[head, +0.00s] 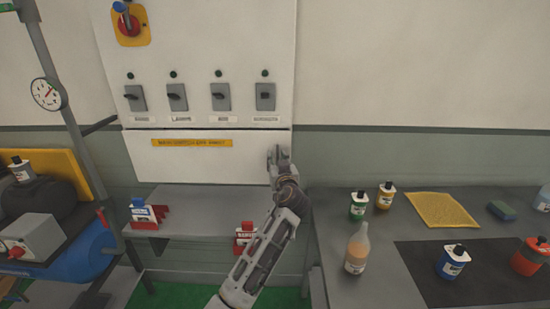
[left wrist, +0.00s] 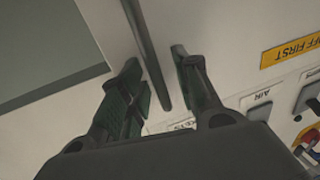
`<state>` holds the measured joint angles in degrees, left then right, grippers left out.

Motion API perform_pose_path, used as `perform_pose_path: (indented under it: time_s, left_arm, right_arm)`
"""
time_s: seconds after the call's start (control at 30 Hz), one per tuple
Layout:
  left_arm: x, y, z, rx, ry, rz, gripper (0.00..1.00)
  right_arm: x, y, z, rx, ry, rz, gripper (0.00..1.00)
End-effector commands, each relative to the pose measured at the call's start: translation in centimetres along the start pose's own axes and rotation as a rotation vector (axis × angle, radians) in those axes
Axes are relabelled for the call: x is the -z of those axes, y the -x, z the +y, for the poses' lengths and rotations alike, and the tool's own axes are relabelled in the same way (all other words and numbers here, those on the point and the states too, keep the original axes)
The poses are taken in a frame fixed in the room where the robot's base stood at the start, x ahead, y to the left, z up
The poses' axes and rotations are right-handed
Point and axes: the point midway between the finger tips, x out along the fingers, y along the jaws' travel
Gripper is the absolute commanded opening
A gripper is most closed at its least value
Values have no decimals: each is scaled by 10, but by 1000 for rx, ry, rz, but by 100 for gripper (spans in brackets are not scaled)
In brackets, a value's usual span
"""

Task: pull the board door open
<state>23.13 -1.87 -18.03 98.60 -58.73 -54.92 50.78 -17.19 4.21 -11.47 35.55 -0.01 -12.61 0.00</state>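The white board (head: 215,60) hangs on the wall, with a lower door panel (head: 210,165) that carries a yellow label (head: 192,142). The panel looks closed. My left gripper (head: 279,155) is at the panel's right edge. In the left wrist view my left gripper (left wrist: 160,90) is open, its two fingers apart. A dark straight handle bar (left wrist: 146,45) runs down between the fingers, with no clear contact on either side. The head view does not show the handle clearly behind the gripper. My right gripper is not in view.
A red rotary switch (head: 128,25) and several grey switches (head: 177,97) sit above the panel. A grey shelf (head: 190,225) with red holders stands below. A bench (head: 330,220) with bottles and a yellow cloth (head: 442,209) is at right. A blue machine (head: 75,255) is at left.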

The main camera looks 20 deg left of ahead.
Motion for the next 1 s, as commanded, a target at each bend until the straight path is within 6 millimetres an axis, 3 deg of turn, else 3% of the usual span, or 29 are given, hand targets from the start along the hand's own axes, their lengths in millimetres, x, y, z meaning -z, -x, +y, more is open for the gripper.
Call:
perform_pose_path:
  time_s: [0.37, 0.63, 1.0]
  left_arm:
    - [0, 1, 1, 0, 0, 0, 32]
    - [0, 1, 1, 0, 0, 0, 1]
    - [0, 1, 1, 0, 0, 0, 0]
  right_arm:
    - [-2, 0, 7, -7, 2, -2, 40]
    - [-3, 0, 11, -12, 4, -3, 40]
    - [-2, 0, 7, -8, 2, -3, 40]
